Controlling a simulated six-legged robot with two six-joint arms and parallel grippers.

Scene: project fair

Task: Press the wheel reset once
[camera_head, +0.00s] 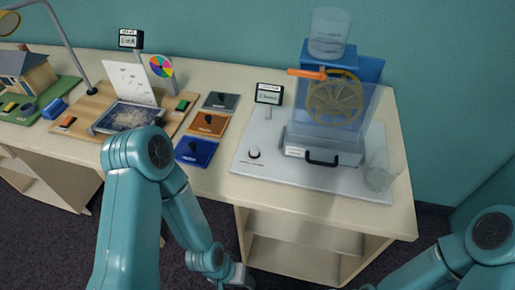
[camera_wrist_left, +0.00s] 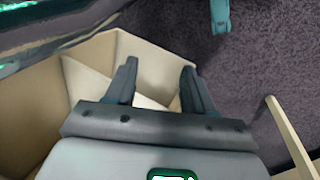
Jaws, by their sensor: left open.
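A water wheel (camera_head: 335,101) stands in a clear housing on a grey board (camera_head: 215,166) at the right of the table. A small round black-and-white knob or button (camera_head: 254,152) sits at the board's left. A multicoloured disc (camera_head: 161,66) stands further left, with a green button (camera_head: 182,105) in front of it. No label naming the wheel reset is readable. My left gripper (camera_head: 238,277) is low, in front of the table and below its top, away from these controls. In the left wrist view its fingers (camera_wrist_left: 160,88) are apart with nothing between them. My right gripper is out of view.
The table (camera_head: 215,187) has open shelves (camera_head: 300,245) below. Blue, orange and dark plates (camera_head: 196,151) lie mid-table. A lamp and model house (camera_head: 28,72) stand at left. The front strip is bare.

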